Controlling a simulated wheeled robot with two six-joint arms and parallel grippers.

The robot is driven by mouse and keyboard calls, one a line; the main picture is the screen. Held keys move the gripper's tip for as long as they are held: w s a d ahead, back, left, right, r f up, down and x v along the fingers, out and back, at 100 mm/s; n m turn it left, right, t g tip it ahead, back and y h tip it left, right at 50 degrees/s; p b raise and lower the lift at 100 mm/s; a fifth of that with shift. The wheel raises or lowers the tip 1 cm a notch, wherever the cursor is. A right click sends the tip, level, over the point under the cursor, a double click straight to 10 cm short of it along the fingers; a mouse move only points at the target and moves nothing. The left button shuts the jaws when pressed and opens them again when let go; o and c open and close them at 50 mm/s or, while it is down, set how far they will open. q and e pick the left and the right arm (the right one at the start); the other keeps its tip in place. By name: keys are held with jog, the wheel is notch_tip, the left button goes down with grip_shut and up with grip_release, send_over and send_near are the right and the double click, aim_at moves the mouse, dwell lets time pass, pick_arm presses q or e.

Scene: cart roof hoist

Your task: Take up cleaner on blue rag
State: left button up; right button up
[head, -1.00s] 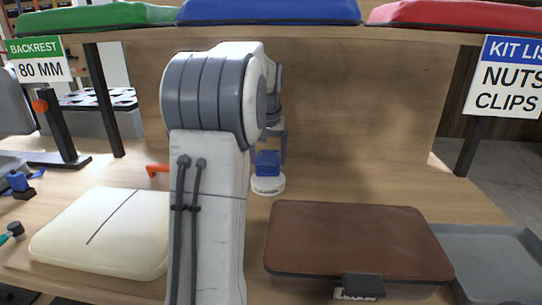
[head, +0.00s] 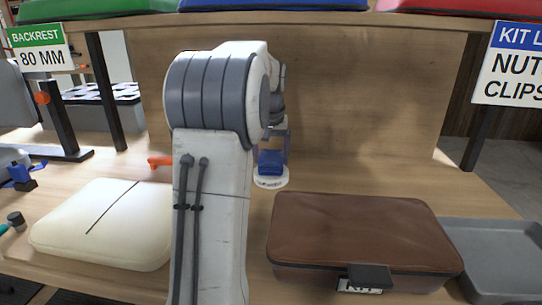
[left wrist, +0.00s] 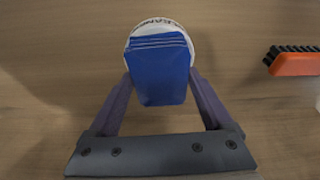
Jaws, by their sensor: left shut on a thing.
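A folded blue rag (head: 270,161) sits on top of a round white cleaner tub (head: 271,182) with dark lettering, at the middle of the table behind the brown case. My left gripper (head: 273,164) reaches down with its fingers on either side of the rag. In the left wrist view the fingers close on the sides of the blue rag (left wrist: 160,75), and the white rim of the cleaner (left wrist: 150,27) shows behind it. Its lettering is partly covered. I cannot tell whether the tub touches the table. My right gripper is not in view.
A brown case (head: 355,232) stands at front right, beside a grey tray (head: 497,255). A cream cushion (head: 100,225) lies at left. An orange-handled brush (left wrist: 295,63) lies near the gripper. A shelf with coloured pads (head: 270,5) spans above, and a wooden panel (head: 360,95) stands behind.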

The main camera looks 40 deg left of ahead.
pick_arm(q)
jog(key=shift+f+b, duration=0.3)
jog(key=shift+f, duration=0.2)
dwell(0.3)
jog(key=shift+f, duration=0.1)
dwell(1.4)
jog(key=shift+p, duration=0.4)
